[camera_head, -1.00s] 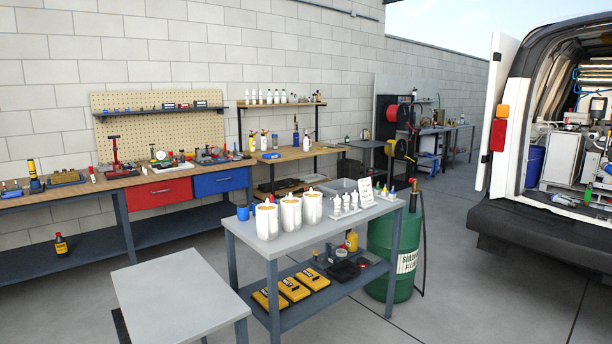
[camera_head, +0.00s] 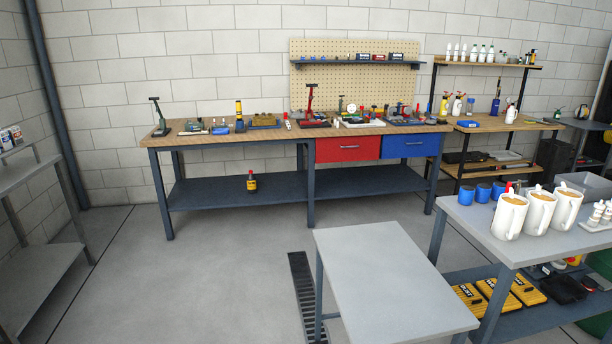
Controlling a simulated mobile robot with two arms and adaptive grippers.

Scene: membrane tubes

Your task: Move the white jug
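Three white jugs with handles and tan tops stand upright in a row on the grey metal table (camera_head: 463,215) at the right. They are the left jug (camera_head: 508,218), the middle jug (camera_head: 538,210) and the right jug (camera_head: 566,207). A smaller white jug (camera_head: 511,115) stands on the wooden bench at the back right. I cannot tell which one the task names. Neither of my grippers is in view.
Blue cups (camera_head: 483,193) stand behind the jugs. A low, bare grey table (camera_head: 390,275) stands in front of me. A long workbench (camera_head: 225,140) lines the back wall, and a grey shelf unit (camera_head: 30,190) is at the left. The floor (camera_head: 190,285) between is clear.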

